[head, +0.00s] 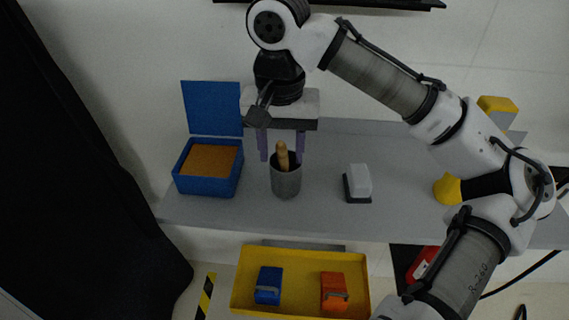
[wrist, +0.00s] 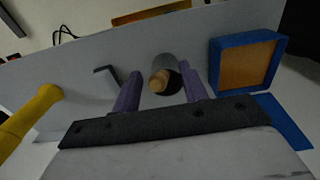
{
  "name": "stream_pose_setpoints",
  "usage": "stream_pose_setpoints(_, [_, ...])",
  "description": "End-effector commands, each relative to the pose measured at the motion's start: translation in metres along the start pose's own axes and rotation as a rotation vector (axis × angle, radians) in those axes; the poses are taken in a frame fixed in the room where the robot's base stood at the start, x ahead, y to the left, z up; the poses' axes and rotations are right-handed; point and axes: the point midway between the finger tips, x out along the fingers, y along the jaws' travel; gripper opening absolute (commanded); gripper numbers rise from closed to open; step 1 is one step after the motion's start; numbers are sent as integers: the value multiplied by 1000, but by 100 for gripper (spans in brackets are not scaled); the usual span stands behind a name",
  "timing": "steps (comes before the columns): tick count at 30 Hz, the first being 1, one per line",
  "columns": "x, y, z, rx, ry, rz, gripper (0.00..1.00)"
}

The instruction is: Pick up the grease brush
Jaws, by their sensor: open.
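The grease brush (head: 283,155) stands in a grey cup on the grey cart top, with its tan wooden handle sticking up. Its lower part is hidden inside the cup (head: 286,184). My gripper (head: 282,157) is open, with its two purple fingers pointing down on either side of the handle's top in the head view. In the wrist view, the round end of the brush handle (wrist: 160,81) shows between the finger tips (wrist: 162,82), in front of the cup (wrist: 166,63). I cannot tell whether either finger touches the handle.
A blue box with an open lid and orange filling (head: 208,168) stands left of the cup. A white and black block (head: 357,183) and a yellow object (head: 448,188) stand to the right. A yellow tray (head: 300,250) below holds blue and orange items.

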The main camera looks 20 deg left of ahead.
Motion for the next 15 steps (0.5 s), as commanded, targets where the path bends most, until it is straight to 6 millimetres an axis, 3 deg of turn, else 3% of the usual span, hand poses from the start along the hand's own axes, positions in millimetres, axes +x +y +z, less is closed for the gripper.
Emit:
stream_pose_setpoints(6, [23,1,0,1,-1,1,43])
stream_pose_setpoints(13, [25,1,0,1,0,1,43])
stream_pose_setpoints(15, [25,1,0,1,0,1,35])
